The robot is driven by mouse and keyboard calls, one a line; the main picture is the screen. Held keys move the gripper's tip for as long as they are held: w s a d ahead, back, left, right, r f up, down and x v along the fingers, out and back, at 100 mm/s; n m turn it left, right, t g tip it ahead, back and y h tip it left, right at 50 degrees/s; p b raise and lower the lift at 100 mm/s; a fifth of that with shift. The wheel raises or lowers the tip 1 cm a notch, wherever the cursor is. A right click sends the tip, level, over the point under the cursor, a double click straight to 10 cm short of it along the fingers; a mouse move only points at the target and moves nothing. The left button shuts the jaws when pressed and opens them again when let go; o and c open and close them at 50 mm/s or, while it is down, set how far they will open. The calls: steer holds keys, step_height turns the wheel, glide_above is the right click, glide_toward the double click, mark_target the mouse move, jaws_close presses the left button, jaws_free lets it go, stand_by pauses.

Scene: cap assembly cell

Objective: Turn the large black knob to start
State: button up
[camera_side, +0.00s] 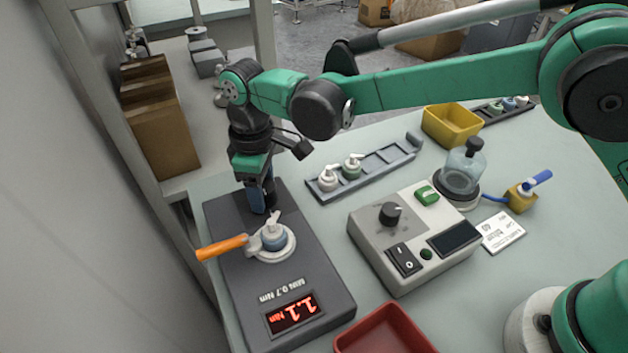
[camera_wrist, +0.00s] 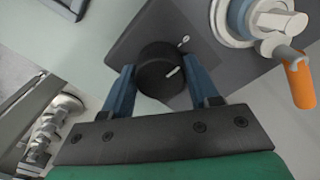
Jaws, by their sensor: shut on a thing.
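A large black knob (camera_wrist: 158,72) with a white pointer line shows in the wrist view, on the dark grey torque tester. It stands between the two blue fingers of my gripper (camera_wrist: 160,82), which are shut on it. In the side view my gripper (camera_side: 261,203) points down at the back part of the tester (camera_side: 235,300), and the held knob is mostly hidden there. Another black knob (camera_side: 390,213) sits on the light grey control box (camera_side: 378,257), apart from my gripper.
The tester's red display (camera_side: 293,313) reads 1.1 Nm. A tray (camera_side: 385,172) with pump caps, a yellow bin (camera_side: 452,126) and a red bin (camera_side: 383,334) stand around.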

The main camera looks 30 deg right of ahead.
steer(key=shift+n, duration=0.3)
steer(key=o, duration=1.3)
steer(key=shift+r, duration=0.1)
steer(key=shift+r, duration=2.75)
